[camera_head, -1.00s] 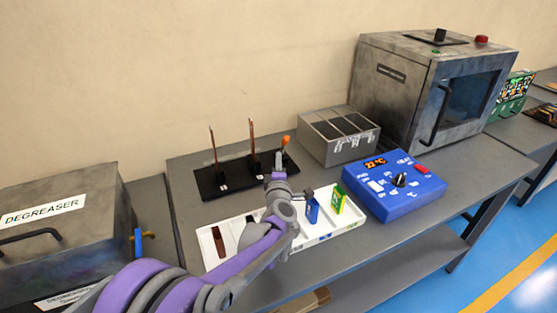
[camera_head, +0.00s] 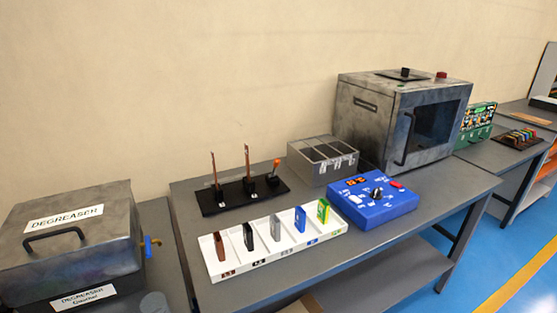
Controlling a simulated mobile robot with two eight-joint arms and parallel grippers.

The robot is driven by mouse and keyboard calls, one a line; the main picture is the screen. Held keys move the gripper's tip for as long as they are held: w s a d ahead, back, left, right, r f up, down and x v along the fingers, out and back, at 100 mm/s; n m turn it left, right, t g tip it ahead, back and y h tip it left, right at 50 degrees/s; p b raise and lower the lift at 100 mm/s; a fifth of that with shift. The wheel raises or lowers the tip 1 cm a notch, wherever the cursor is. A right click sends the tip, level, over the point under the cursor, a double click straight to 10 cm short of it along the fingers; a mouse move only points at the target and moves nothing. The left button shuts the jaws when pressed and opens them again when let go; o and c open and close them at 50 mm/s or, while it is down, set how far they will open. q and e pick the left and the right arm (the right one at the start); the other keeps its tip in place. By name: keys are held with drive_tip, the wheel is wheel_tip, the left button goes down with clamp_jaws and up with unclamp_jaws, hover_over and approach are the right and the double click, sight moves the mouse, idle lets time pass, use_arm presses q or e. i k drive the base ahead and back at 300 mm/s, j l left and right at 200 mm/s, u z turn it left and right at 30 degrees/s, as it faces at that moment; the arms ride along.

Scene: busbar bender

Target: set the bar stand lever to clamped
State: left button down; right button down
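The bar stand (camera_head: 236,198) is a long black base on the grey table. Two upright copper bars (camera_head: 247,162) stand in it, one at the left and one near the middle. The bar stand lever (camera_head: 276,170), with an orange knob, rises at the stand's right end, leaning slightly right. I cannot read from its angle which setting it is in. Neither of my grippers is in view. A small grey rounded piece, likely part of my arm, shows at the bottom left edge.
A white compartment tray (camera_head: 262,262) with several coloured pieces lies in front of the stand. A blue control box (camera_head: 372,208), a grey divided bin (camera_head: 318,171) and a metal oven (camera_head: 372,131) stand to the right. The degreaser box (camera_head: 72,257) is at the left.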

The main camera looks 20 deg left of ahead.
sight(276, 162)
drive_tip(key=i+l, duration=1)
drive_tip(key=i+u, duration=0.15)
drive_tip(key=u, duration=2.8)
